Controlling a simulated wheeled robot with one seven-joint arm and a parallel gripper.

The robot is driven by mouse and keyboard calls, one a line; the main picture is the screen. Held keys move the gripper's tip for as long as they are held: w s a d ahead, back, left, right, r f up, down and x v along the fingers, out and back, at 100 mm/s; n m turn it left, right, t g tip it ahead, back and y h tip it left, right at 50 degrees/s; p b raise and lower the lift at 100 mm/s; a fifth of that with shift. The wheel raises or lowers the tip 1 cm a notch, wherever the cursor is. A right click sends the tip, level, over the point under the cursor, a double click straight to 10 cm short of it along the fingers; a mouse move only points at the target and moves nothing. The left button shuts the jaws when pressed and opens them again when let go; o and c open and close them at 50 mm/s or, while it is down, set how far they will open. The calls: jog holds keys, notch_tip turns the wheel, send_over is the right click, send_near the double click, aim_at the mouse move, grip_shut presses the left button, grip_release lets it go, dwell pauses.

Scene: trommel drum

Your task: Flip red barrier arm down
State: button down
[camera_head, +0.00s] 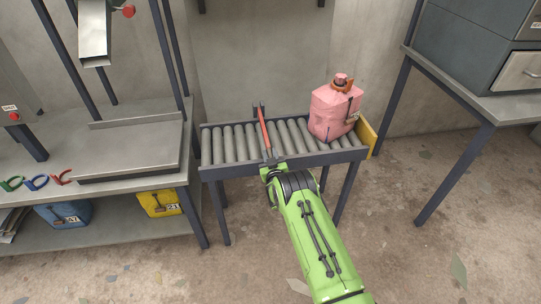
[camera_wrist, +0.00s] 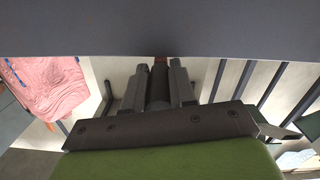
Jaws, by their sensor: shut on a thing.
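The red barrier arm (camera_head: 263,130) is a thin bar that appears to lie across the roller conveyor (camera_head: 230,172), in line with the rollers. Its far end is at a dark forked post (camera_head: 258,108) on the far rail. My gripper (camera_head: 269,168) is at the near rail, at the bar's near end. In the wrist view my gripper (camera_wrist: 159,88) is shut on a dark round piece (camera_wrist: 158,84) between the fingers, apparently the barrier arm's near end. A little reddish colour shows just beyond it. The grey rail (camera_wrist: 160,30) hides the rest of the bar there.
A pink canister (camera_head: 330,112) stands on the rollers right of the bar, before a yellow end plate (camera_head: 367,138); it also shows in the wrist view (camera_wrist: 50,85). A grey bench (camera_head: 130,145) stands left, a table with a grey cabinet (camera_head: 470,50) right. Floor in front is clear.

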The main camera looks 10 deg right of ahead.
jog(key=c, duration=0.9)
grip_release()
jog(key=shift+f, duration=0.35)
jog(key=shift+s+r, duration=0.1)
jog(key=s+p, duration=0.2)
jog(key=s, duration=0.3)
jog(key=s+p, duration=0.2)
jog(key=s, duration=0.3)
jog(key=s+r+p, duration=0.1)
jog(key=s+p, duration=0.1)
jog(key=s, duration=0.3)
jog(key=shift+s+d, duration=0.1)
jog(key=shift+s, duration=0.15)
